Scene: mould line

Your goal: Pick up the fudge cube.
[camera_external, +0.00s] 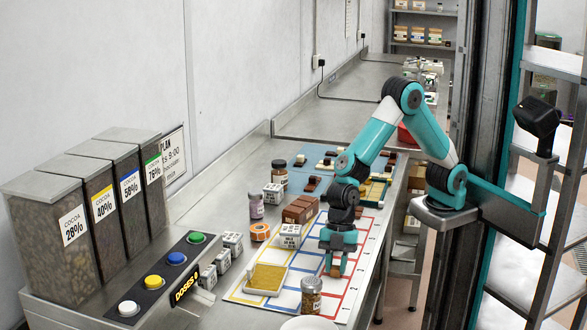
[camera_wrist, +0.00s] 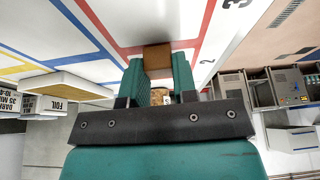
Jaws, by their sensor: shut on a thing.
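The fudge cube (camera_wrist: 157,56) is a small plain brown block between my fingertips in the wrist view. My gripper (camera_wrist: 157,70) is shut on it, one teal finger on each side. In the external view my gripper (camera_external: 335,264) points down over the white mat (camera_external: 305,289) with coloured grid lines. A bit of the brown cube (camera_external: 334,272) shows at the fingertips there; the fingers hide most of it. I cannot tell whether the cube touches the mat.
A jar (camera_external: 311,294) stands just in front of my gripper. A tray with a yellow-tan slab (camera_external: 267,278) lies to the left on the mat. White boxes (camera_external: 290,236), brown blocks (camera_external: 300,209) and an orange roll (camera_external: 260,232) stand behind. Cocoa dispensers (camera_external: 85,210) line the left.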

